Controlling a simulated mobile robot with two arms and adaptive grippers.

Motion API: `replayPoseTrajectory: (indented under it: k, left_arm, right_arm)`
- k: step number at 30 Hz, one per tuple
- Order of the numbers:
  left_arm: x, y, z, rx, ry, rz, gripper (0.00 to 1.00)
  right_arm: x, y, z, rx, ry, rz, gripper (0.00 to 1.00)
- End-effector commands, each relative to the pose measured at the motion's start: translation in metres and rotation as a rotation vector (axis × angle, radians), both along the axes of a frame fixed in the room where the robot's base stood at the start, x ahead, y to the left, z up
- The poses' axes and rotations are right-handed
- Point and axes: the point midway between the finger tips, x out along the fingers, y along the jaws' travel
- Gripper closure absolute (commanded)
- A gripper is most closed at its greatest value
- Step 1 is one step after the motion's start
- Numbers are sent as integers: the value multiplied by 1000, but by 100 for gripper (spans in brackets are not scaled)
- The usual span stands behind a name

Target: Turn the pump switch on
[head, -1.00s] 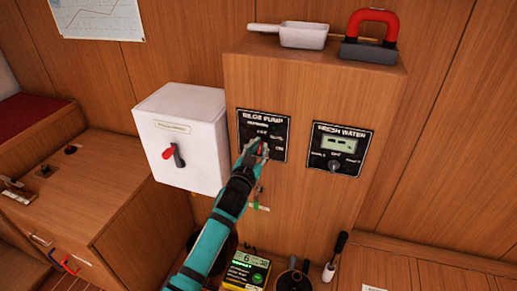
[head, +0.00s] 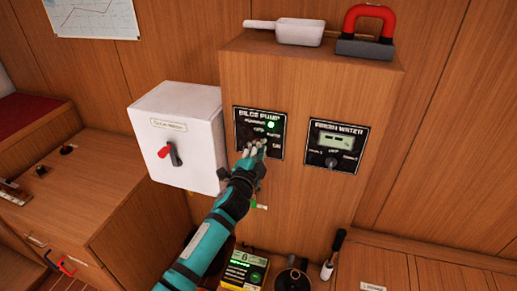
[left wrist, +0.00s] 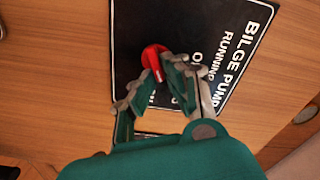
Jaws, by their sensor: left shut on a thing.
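The black bilge pump panel (head: 245,120) is on the front of the wooden cabinet. A green light (head: 271,125) glows at its upper right, near the running label. My left gripper (head: 256,147) is at the lower middle of this panel. In the left wrist view, the gripper (left wrist: 156,84) is shut on the red pump switch (left wrist: 153,58), whose red end shows between and beyond the fingers. In the head view my fingers hide the switch and part of the labels. My right gripper is not in view.
A fresh water panel (head: 335,145) with a knob is to the right. A white box (head: 178,125) with a red-handled switch (head: 170,153) is to the left. A scoop (head: 290,32) and a red magnet (head: 368,28) lie on top of the cabinet. Several items stand below.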

Motion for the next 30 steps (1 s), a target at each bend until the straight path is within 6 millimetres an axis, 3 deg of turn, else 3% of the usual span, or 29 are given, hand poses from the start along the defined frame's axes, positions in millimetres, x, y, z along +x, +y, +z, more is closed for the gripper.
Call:
replayPoseTrajectory:
  k: [15, 30]
  left_arm:
    - [-1, -1, -7, 368, -116, 1, 100]
    - [-1, -2, -9, 464, -147, 0, 100]
  right_arm:
    - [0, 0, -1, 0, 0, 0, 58]
    - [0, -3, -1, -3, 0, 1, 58]
